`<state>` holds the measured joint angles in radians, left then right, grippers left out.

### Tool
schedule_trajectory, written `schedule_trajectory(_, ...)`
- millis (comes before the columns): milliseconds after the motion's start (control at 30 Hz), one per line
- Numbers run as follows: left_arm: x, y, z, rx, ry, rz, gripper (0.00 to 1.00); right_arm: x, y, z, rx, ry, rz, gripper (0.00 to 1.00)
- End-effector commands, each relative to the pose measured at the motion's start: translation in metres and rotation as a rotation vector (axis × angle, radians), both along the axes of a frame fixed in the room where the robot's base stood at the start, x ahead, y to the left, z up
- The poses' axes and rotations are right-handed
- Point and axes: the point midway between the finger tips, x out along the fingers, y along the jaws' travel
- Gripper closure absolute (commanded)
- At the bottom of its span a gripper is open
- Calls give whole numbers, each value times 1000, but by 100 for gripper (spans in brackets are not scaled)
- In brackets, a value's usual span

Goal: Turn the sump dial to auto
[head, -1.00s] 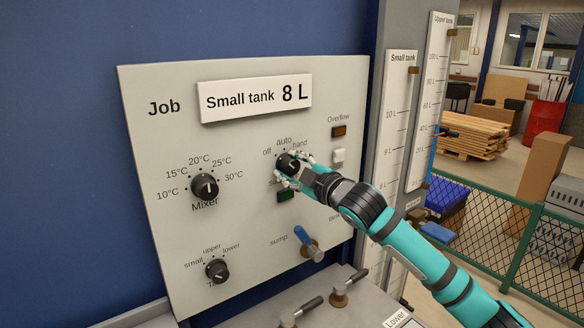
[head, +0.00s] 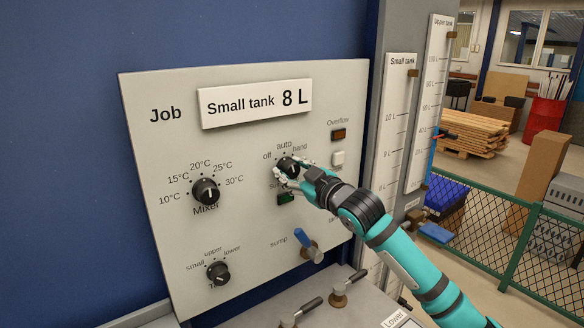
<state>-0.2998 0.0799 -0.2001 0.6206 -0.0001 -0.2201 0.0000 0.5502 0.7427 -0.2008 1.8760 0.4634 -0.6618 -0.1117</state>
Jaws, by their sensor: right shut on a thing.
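The sump dial (head: 287,166) is a black knob on the grey panel (head: 150,142), with the marks off, auto and hand around its top. My right gripper (head: 284,174) is shut on this dial, with its fingers on either side of the knob. The fingers partly cover the dial and hide most of the label below it. The dial's pointer is too small and too covered to read surely. My left gripper is not in view.
The mixer dial (head: 205,191) and a lower dial (head: 218,273) are to the left. A blue sump lever (head: 308,245) sticks out below my right gripper.

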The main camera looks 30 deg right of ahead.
Motion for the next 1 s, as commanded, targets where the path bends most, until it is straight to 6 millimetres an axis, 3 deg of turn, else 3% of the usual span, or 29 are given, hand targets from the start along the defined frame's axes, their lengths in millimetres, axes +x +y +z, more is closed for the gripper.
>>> schedule_trajectory(400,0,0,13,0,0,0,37,0,0,-1,250,39,0,93)
schedule_trajectory(1000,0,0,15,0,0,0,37,0,0,-2,308,46,-1,93)
